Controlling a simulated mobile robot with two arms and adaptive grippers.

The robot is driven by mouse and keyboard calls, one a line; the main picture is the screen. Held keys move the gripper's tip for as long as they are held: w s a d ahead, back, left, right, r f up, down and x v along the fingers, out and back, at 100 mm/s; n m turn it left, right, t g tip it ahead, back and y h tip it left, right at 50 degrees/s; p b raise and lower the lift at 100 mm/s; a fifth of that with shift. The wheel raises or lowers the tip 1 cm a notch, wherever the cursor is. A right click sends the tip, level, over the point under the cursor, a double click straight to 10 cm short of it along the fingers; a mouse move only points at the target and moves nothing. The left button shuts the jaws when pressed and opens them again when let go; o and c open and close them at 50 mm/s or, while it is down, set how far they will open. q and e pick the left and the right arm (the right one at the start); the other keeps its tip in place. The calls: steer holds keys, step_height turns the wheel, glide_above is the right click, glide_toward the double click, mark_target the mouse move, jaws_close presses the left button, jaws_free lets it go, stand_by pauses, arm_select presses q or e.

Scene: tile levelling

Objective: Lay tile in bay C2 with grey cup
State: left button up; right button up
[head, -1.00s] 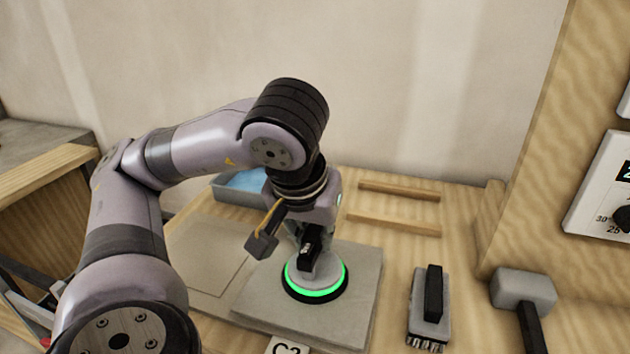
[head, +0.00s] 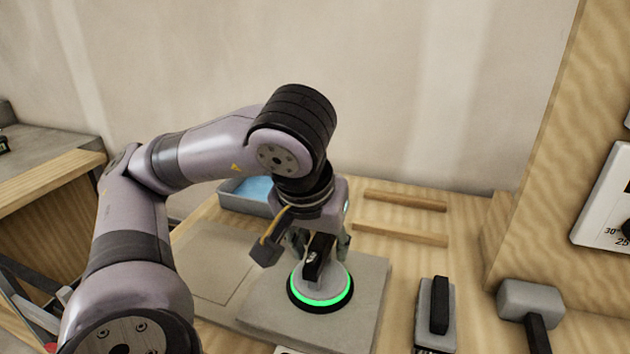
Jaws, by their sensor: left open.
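The grey suction cup (head: 334,283) has a black handle and a glowing green ring. It sits on a flat grey tile (head: 366,292) on the wooden bench. The C2 label at the tile's front edge is mostly cut off by the picture's bottom. My left gripper (head: 318,246) is open just above and behind the cup's handle, pointing down. The wrist hides part of it, and I cannot tell if a finger touches the handle. My right gripper is not in view.
A rubber mallet (head: 529,299) and a brush-like block with a black handle (head: 437,312) lie to the right. Two wooden strips (head: 402,233) and a blue-filled tray (head: 240,194) are behind. An outlined bay (head: 214,262) lies left of the tile.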

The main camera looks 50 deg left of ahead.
arm_select(q)
steer(key=shift+v, duration=3.7)
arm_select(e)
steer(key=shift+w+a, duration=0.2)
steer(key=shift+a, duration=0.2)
arm_select(q)
steer(key=shift+r, duration=0.1)
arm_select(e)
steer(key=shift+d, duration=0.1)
